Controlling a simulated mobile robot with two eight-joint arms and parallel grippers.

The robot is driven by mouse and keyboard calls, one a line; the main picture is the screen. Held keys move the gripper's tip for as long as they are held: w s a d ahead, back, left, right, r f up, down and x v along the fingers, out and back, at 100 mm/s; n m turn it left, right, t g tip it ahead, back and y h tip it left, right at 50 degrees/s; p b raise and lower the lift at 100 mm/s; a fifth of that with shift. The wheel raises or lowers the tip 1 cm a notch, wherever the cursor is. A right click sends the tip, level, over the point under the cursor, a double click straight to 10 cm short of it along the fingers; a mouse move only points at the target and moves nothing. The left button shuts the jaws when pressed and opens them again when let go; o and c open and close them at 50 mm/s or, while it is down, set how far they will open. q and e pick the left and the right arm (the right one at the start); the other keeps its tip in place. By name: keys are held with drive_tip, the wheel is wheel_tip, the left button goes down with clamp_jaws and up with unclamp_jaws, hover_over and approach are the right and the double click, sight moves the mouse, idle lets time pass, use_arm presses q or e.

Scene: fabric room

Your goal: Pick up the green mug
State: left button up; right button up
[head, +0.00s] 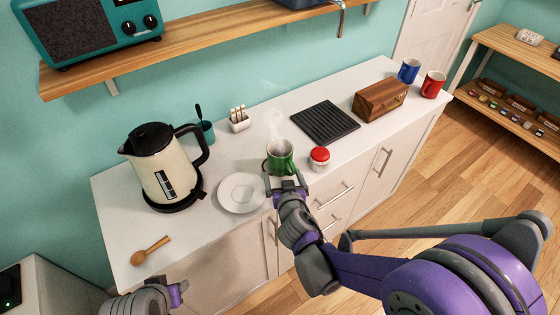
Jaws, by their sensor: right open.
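The green mug (281,153) stands upright on the white counter, with steam rising above it. My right gripper (284,180) is at the front of the mug, its open fingers reaching toward the mug's lower part. I cannot tell whether the fingers touch it. The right hand covers the counter edge in front of the mug. My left gripper (178,290) is low at the bottom left, in front of the counter and away from the mug. Its fingers are too small and angled to tell whether they are open.
A white plate (241,194) lies left of the mug, and a red-lidded jar (319,158) stands close on its right. A kettle (161,170), wooden spoon (150,250), black rack (325,122), wooden box (381,100), blue mug (409,70) and red mug (432,84) share the counter (220,230).

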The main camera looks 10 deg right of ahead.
sight(282, 172)
drive_tip(key=x, duration=0.5)
drive_tip(key=shift+w+f, duration=0.15)
drive_tip(key=shift+f, duration=0.4)
drive_tip(key=shift+c, duration=0.2)
drive_tip(key=c, duration=1.4)
drive_tip(key=shift+c, duration=0.5)
drive_tip(key=shift+r, duration=0.2)
